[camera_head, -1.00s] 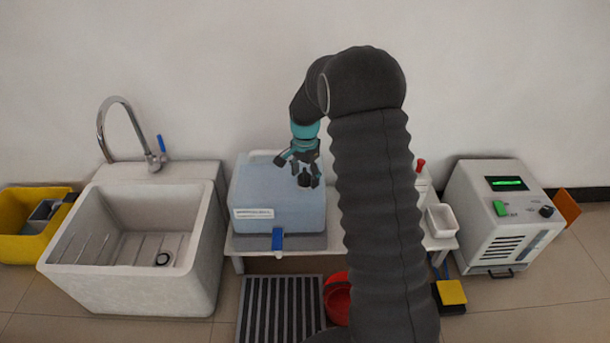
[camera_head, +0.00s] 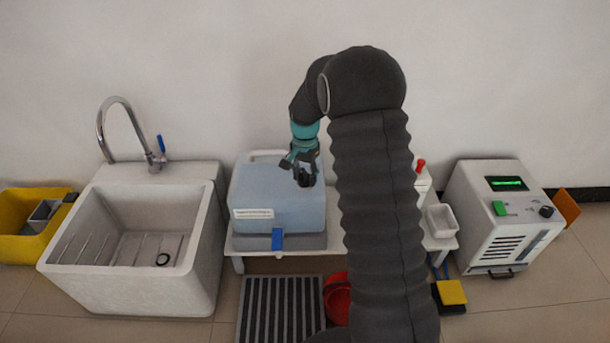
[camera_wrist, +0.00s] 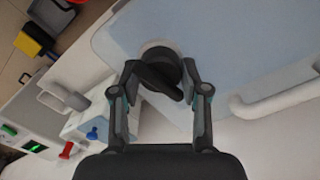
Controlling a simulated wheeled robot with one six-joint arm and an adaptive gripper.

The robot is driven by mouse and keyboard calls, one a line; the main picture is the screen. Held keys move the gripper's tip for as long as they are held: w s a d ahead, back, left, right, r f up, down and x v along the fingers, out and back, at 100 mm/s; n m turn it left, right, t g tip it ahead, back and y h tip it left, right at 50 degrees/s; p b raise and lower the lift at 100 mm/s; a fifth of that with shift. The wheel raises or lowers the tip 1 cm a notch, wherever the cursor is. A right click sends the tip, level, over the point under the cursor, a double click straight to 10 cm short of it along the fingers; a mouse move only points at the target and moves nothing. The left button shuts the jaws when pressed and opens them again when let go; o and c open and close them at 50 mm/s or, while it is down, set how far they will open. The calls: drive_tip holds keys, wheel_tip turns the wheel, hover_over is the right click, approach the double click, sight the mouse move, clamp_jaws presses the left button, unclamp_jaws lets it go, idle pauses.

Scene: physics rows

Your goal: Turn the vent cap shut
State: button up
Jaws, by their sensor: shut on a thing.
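The pale blue container (camera_head: 285,195) stands on a low white bench, with a white label and a blue tap on its front. Its top fills much of the wrist view (camera_wrist: 240,50). The dark vent cap (camera_wrist: 162,65) sits in a pale ring on that top, with a black bar across it. My gripper (camera_head: 304,178) is lowered over the cap from above. In the wrist view my gripper (camera_wrist: 160,85) has one finger at each side of the cap and is shut on it. In the head view the fingers hide most of the cap.
A white sink (camera_head: 135,240) stands left of the container. A white handle (camera_wrist: 285,100) lies near the cap. A small white bin (camera_head: 441,220) and a grey machine (camera_head: 505,220) are at right. A grating (camera_head: 280,305) and a red bowl (camera_head: 337,297) lie below.

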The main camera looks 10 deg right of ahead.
sight(305, 173)
drive_tip(key=n, duration=0.4)
drive_tip(key=shift+n, duration=0.3)
drive_tip(key=n, duration=0.3)
drive_tip(key=shift+n, duration=0.3)
drive_tip(key=n, duration=0.3)
drive_tip(key=shift+n, duration=2)
drive_tip(key=o, duration=1.1)
drive_tip(key=shift+o, duration=0.2)
drive_tip(key=shift+r, duration=0.1)
wheel_tip(305, 173, up, 12)
